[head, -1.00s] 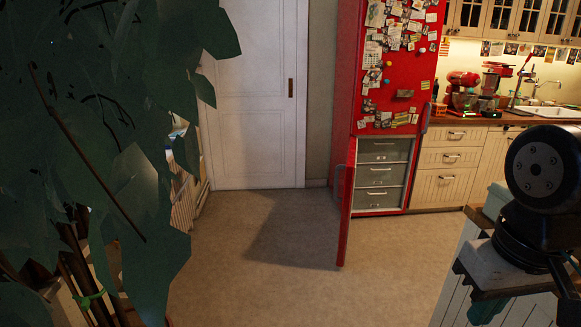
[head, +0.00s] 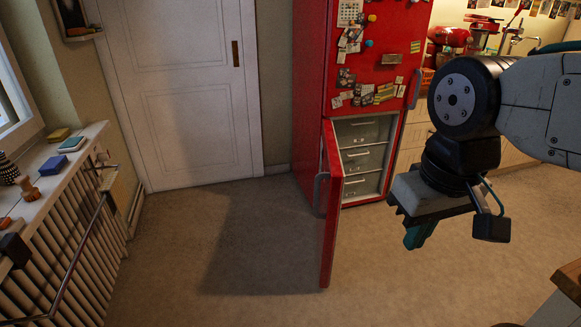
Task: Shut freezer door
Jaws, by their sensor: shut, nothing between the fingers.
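The red fridge-freezer (head: 312,70) stands against the back wall, its upper door shut and covered with magnets and notes. Its lower freezer door (head: 331,225) is open and swung out toward me, seen almost edge-on. A grey handle (head: 321,194) shows on the door's left side. Grey freezer drawers (head: 364,158) are visible inside the compartment. My gripper (head: 420,237) hangs at the right of the head view, in front of the cabinets and to the right of the freezer door. Its teal fingers are shut and empty, apart from the door.
Bare floor (head: 240,260) lies left of and in front of the freezer door. A white door (head: 190,100) is behind. A radiator (head: 70,245) under a shelf stands at the left. A wooden edge (head: 568,282) shows at the bottom right.

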